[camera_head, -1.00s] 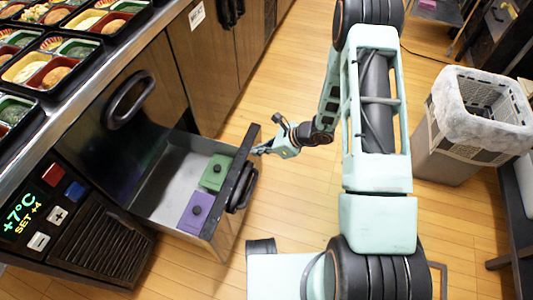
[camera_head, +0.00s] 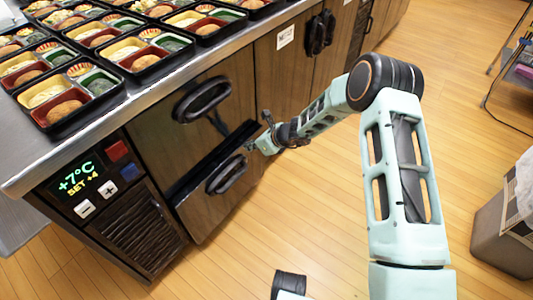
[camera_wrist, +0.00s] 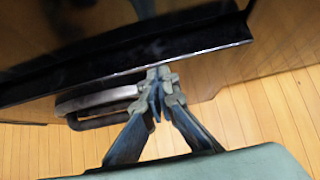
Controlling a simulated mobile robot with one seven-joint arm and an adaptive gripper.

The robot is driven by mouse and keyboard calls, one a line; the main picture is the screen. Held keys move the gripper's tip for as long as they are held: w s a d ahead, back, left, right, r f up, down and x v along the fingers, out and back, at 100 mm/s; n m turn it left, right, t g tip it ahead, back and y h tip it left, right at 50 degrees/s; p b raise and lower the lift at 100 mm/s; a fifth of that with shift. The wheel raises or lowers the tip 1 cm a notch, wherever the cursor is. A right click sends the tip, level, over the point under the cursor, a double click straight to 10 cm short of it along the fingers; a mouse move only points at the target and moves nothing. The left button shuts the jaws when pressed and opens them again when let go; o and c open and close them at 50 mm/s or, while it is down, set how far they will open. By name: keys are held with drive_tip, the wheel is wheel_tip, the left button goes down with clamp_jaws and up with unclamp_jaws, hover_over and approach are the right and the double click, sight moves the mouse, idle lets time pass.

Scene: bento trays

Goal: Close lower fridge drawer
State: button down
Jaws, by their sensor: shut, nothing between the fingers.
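The lower fridge drawer (camera_head: 205,215) has a dark wood front and a black handle (camera_head: 227,174). My gripper (camera_head: 251,148) is shut and empty at the right end of the drawer's top edge. In the wrist view, the shut fingertips (camera_wrist: 158,78) are at the drawer's black top edge (camera_wrist: 200,46), apparently touching it, with the handle (camera_wrist: 100,112) to their left.
The upper drawer's handle (camera_head: 202,99) sticks out above. Bento trays (camera_head: 70,100) stand on the steel counter. A temperature panel (camera_head: 77,180) is left of the drawers. A grey bin (camera_head: 505,225) stands at the right. The wooden floor (camera_head: 225,265) in front is clear.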

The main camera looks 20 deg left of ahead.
sight(241, 141)
drive_tip(key=a, duration=0.2)
drive_tip(key=w+a, duration=0.1)
drive_tip(key=shift+w+a, duration=0.2)
drive_tip(key=shift+a, duration=0.15)
drive_tip(key=shift+w+a+r, duration=0.1)
drive_tip(key=shift+a+r, duration=0.05)
drive_tip(key=shift+a, duration=0.1)
